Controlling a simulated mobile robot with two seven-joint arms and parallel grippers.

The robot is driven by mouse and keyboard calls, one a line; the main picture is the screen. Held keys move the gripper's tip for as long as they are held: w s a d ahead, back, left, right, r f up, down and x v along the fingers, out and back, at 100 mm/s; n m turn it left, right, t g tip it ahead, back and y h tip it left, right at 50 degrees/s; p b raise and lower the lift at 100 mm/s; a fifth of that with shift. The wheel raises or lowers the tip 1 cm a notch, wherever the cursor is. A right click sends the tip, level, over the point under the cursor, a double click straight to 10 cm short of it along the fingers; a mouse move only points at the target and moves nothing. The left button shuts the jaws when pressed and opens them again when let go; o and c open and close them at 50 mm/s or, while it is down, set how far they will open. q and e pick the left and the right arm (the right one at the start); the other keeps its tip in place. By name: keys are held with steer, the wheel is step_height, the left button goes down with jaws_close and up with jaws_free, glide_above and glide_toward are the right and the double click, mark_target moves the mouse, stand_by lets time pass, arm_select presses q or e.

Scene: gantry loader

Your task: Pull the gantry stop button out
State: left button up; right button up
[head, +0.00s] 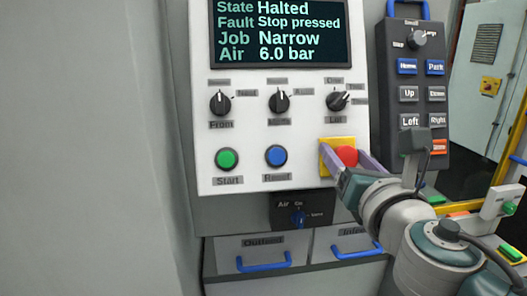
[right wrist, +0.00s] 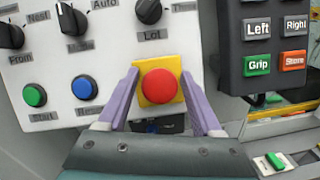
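The gantry stop button is a red mushroom head (head: 347,156) on a yellow square plate (head: 326,145), at the lower right of the white control panel. In the right wrist view the red button (right wrist: 159,86) sits in the middle, on its yellow plate (right wrist: 173,64). My right gripper (head: 346,157) is at the button, with one purple finger on each side. In the right wrist view the open fingers of my right gripper (right wrist: 159,85) stand apart from the red head, with gaps on both sides. My left gripper is not in view.
The panel screen (head: 280,32) reads Halted and Stop pressed. A green Start button (head: 227,159) and a blue Reset button (head: 276,156) sit left of the stop. A dark pendant (head: 413,80) hangs at right. An air valve (head: 298,218) and drawers (head: 262,246) are below.

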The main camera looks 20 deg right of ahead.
jaws_close()
stand_by(0.3)
